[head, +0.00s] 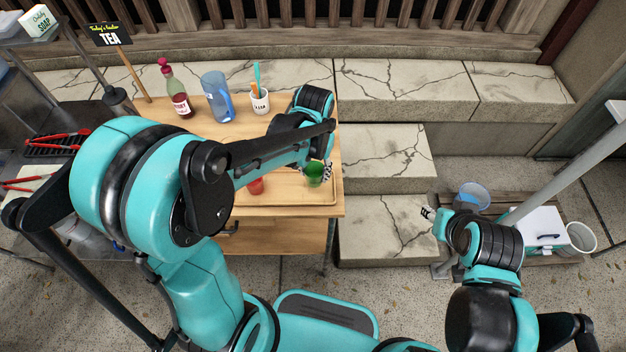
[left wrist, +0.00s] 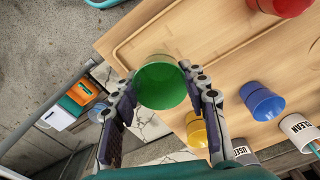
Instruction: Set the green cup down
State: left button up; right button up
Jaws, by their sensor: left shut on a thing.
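The green cup (head: 315,176) is in my left gripper (head: 322,170), over the right part of the wooden table in the head view. In the left wrist view the green cup (left wrist: 160,84) sits between the two fingers of the left gripper (left wrist: 160,90), its open rim facing the camera. It overlaps the edge of a wooden tray (left wrist: 122,52); whether it touches the surface I cannot tell. My right gripper (head: 428,213) is off the table to the right, and its fingers are too small to read.
A red cup (head: 256,186), a blue cup (left wrist: 262,102) and a yellow cup (left wrist: 196,130) stand nearby. A bottle (head: 178,95) and a blue pitcher (head: 217,97) stand at the table's back.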

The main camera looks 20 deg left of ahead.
aim_at(313, 179)
pick_arm(q)
jog(key=shift+w+a+f, duration=0.15)
jog(key=shift+a+f, duration=0.05)
notch_tip(313, 179, down, 3)
jog(key=shift+f+b, duration=0.1)
jog(key=shift+b, duration=0.7)
jog(key=shift+f, duration=0.35)
jog(key=shift+f, duration=0.1)
jog(key=o, duration=0.9)
